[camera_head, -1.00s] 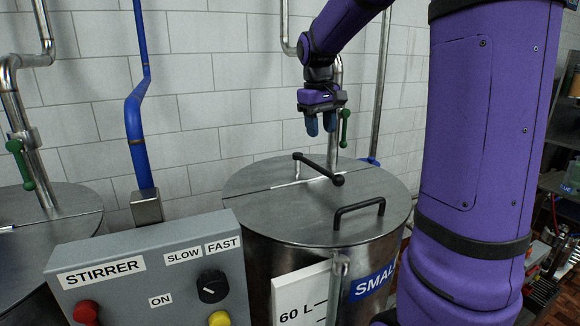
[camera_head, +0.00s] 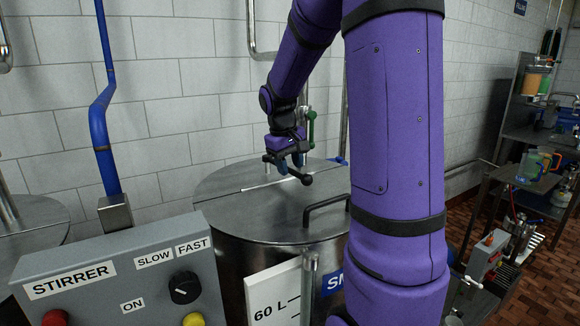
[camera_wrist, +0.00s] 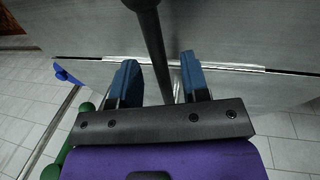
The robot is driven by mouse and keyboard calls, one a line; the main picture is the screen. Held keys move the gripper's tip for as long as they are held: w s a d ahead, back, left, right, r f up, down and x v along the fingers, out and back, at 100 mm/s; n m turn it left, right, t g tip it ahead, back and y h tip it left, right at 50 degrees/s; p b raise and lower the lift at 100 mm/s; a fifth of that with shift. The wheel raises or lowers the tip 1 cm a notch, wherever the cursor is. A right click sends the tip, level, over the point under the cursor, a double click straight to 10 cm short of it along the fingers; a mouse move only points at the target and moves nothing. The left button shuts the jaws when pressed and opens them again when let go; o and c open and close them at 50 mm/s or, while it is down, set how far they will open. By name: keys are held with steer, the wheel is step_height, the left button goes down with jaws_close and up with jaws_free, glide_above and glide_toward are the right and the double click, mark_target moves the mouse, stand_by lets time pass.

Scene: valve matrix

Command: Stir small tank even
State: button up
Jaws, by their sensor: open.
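The small tank (camera_head: 236,207) is a steel drum with a flat metal lid, partly hidden behind my arm. A black bar handle with a knob end (camera_head: 306,179) stands above its lid. My gripper (camera_head: 290,165) is open and low over the lid at this handle. In the wrist view the black bar (camera_wrist: 152,45) runs between the two blue fingers of my gripper (camera_wrist: 158,75), with a gap visible on both sides. The stirrer panel (camera_head: 120,270) has a black SLOW/FAST knob (camera_head: 185,288), a red button (camera_head: 55,318) and a yellow button (camera_head: 194,320).
A second black handle (camera_head: 326,208) sits on the lid's front part. A green-handled valve (camera_head: 311,130) is on the pipe behind my gripper. A blue pipe (camera_head: 103,120) runs down the tiled wall. Shelves with jugs (camera_head: 535,165) stand at the right.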

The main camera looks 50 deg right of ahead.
steer(key=shift+d+f, duration=0.1)
steer(key=shift+f, duration=0.2)
steer(key=shift+c, duration=0.4)
jaws_close()
